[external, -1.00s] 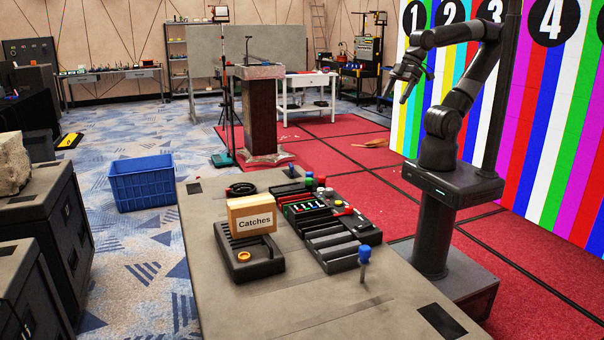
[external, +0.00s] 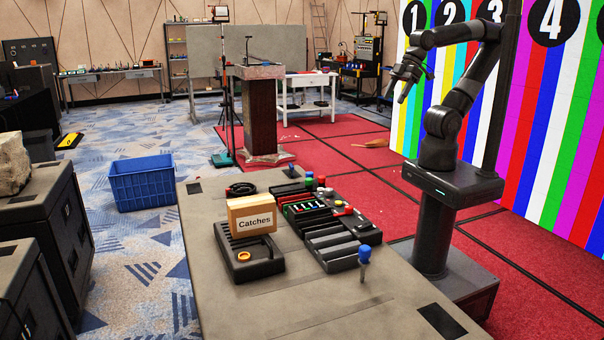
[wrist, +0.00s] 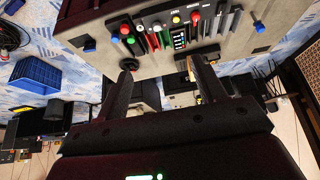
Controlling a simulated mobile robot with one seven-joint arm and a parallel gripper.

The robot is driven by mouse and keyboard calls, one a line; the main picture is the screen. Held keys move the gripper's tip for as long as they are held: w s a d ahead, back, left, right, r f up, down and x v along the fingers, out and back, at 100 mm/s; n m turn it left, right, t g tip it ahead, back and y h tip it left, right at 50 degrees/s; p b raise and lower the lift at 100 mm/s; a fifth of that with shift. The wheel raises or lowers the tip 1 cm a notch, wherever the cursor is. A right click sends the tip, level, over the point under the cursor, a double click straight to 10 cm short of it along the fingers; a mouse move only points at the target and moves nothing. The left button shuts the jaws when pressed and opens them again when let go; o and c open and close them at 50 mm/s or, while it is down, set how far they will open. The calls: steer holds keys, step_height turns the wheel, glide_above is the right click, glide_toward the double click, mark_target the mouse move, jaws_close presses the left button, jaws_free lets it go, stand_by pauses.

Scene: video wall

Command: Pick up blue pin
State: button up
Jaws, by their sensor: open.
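A blue-topped pin (external: 364,262) stands upright near the front right of the grey table (external: 300,310), apart from other items. In the wrist view its blue top (wrist: 260,26) shows at the upper right. A second blue-topped piece (external: 292,171) stands at the table's far end; in the wrist view a blue top (wrist: 116,40) shows beside red and green ones. My gripper (external: 397,93) is open and empty, raised well above the table and away from the pins. Its two fingers (wrist: 164,66) show apart in the wrist view.
A control panel with knobs (external: 347,222) and slotted black racks (external: 328,246) fill the table's middle. A "Catches" box (external: 251,216) stands on a black tray (external: 262,268). A blue crate (external: 142,185) is on the floor. The front of the table is mostly clear around the near pin.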

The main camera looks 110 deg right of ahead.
steer(key=shift+c, duration=1.3)
steer(key=shift+w, duration=0.1)
